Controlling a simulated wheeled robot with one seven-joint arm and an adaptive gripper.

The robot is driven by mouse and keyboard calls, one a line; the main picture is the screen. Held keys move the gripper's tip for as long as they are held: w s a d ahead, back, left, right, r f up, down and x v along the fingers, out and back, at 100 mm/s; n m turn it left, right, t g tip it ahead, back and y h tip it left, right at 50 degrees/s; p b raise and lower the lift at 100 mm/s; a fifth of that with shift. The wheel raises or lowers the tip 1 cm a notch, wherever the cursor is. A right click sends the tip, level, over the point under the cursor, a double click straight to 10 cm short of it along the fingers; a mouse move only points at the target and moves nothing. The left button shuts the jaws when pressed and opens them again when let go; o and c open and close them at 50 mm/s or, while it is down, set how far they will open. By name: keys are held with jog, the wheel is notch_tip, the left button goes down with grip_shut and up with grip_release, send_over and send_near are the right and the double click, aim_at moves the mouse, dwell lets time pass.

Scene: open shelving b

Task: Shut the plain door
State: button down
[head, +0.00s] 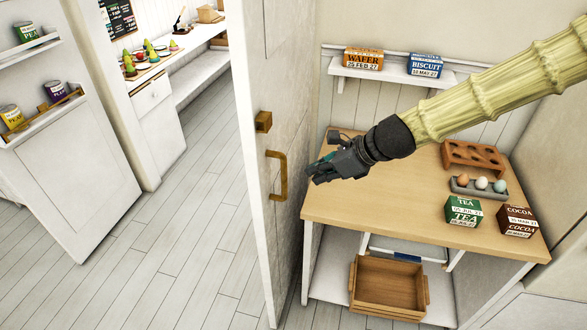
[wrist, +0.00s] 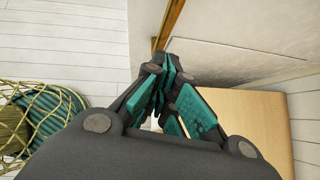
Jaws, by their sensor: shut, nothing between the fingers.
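The plain door (head: 255,80) stands ajar in the middle of the head view, a tall pale panel seen at a steep angle. A brass pull handle (head: 278,176) and a square brass block (head: 263,122) are on its face. My gripper (head: 312,172) is shut and empty, just right of the door's handle and above the wooden worktop. In the wrist view, my closed fingers (wrist: 166,75) point at a brass strip (wrist: 169,25) beside a pale panel (wrist: 225,45). I cannot tell whether they touch the door.
The worktop (head: 370,215) holds a tea box (head: 462,211), a cocoa box (head: 517,221), an egg tray (head: 478,188) and a brown rack (head: 473,157). A wooden crate (head: 388,288) sits below. Another door with can racks (head: 70,160) stands left. The floor between is clear.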

jog(key=shift+w+a+f+p, duration=0.15)
jog(key=shift+w+a+p, duration=0.2)
jog(key=shift+a, duration=0.35)
jog(key=shift+w+a+f+p, duration=0.15)
jog(key=shift+w+a, duration=0.3)
jog(key=shift+a, duration=0.25)
jog(key=shift+w+a+f+p, duration=0.15)
jog(key=shift+w+a+p, duration=0.2)
jog(key=shift+a, duration=0.35)
